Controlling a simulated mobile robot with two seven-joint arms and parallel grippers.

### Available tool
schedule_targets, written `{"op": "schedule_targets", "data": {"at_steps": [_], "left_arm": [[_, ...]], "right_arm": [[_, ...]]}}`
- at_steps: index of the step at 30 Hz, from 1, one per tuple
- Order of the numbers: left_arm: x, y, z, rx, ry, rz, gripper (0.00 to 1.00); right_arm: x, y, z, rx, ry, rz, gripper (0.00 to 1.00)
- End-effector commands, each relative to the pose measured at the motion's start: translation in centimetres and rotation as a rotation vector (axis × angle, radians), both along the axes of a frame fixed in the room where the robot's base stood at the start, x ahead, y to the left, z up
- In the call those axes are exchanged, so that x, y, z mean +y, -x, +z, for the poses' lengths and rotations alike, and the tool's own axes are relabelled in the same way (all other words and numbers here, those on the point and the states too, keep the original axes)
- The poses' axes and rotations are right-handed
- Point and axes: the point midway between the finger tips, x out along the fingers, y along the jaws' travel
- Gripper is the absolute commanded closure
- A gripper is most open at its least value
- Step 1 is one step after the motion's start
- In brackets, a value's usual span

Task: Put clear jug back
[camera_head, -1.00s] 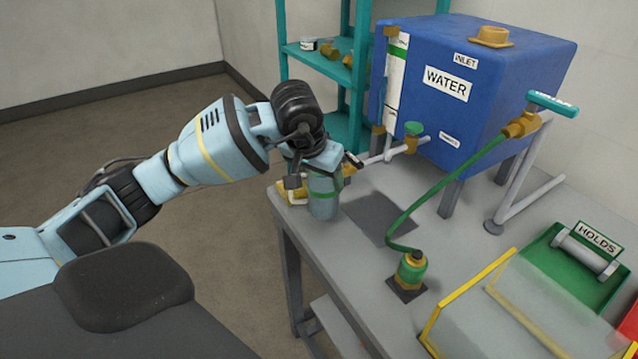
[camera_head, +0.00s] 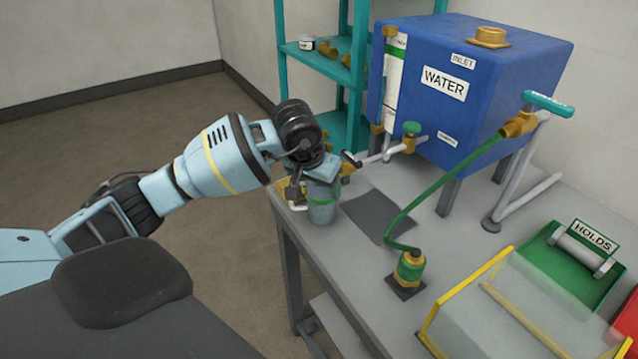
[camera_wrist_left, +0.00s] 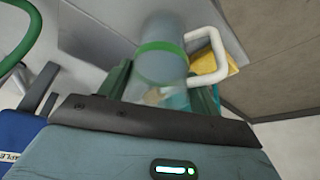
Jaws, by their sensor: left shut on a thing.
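The clear jug (camera_head: 322,208) has a green band and stands upright over the near-left corner of the grey bench (camera_head: 345,258). My left gripper (camera_head: 320,180) comes down on it from above and is shut on it. In the left wrist view the jug (camera_wrist_left: 163,62) lies between the fingers (camera_wrist_left: 165,92), with its white handle (camera_wrist_left: 236,62) to the right. I cannot tell whether the jug's base touches the bench. A dark square patch (camera_head: 378,217) lies on the bench to the right of the jug. My right gripper is not in view.
A blue WATER tank (camera_head: 485,110) stands behind, with a pipe and tap (camera_head: 410,140) reaching toward the jug. A green hose (camera_head: 440,180) runs to a fitting (camera_head: 410,268). A clear yellow-edged cover (camera_head: 500,305) is at the right. Teal shelves (camera_head: 325,60) stand behind.

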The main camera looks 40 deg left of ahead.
Motion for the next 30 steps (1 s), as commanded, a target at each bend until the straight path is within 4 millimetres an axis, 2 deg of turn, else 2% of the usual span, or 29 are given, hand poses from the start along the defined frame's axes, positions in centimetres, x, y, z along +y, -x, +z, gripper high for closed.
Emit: {"op": "schedule_targets", "data": {"at_steps": [2,3,7,16,20,23,30], "left_arm": [[0.0,0.0,-0.3,0.0,0.0,0.0,0.92],[0.0,0.0,-0.4,0.001,0.0,-0.001,0.34],[0.0,0.0,-0.3,0.001,0.0,0.0,0.17],[0.0,0.0,-0.2,0.001,0.0,0.0,0.15],[0.0,0.1,0.7,-0.003,0.0,0.0,0.15],[0.0,0.6,2.0,-0.005,-0.002,-0.001,0.15],[-0.2,2.5,6.5,-0.005,-0.001,-0.002,0.15]], "right_arm": [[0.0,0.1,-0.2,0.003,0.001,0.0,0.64],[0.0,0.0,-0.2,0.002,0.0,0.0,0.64],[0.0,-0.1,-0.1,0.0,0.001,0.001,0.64],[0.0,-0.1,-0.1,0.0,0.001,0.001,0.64],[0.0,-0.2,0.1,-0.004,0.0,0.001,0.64],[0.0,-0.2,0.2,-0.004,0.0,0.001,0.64],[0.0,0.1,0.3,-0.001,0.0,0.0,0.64]]}}
